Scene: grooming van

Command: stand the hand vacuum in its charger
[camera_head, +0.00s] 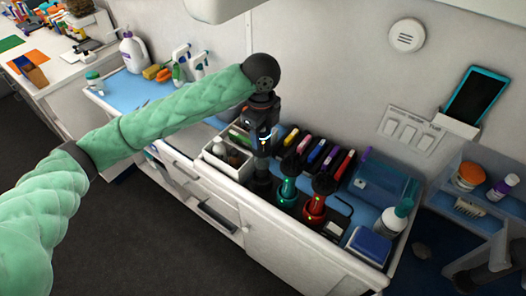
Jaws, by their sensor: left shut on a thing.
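My left gripper (262,143) comes down at the end of the green-sleeved arm over the back counter. It is shut on a dark upright thing (262,182), which looks like the hand vacuum; the gripper covers much of it. I cannot tell whether its lower end touches the charger, as the base is dark and unclear. Just right of it stand a teal-and-black device (287,190) and a red-and-black device (315,206), both upright with small lights.
A white bin (228,160) with bottles stands close left of the gripper. A row of coloured cases (320,153) lies behind the devices. A clear blue box (378,185), a white bottle (393,221) and a blue block (370,245) crowd the right end.

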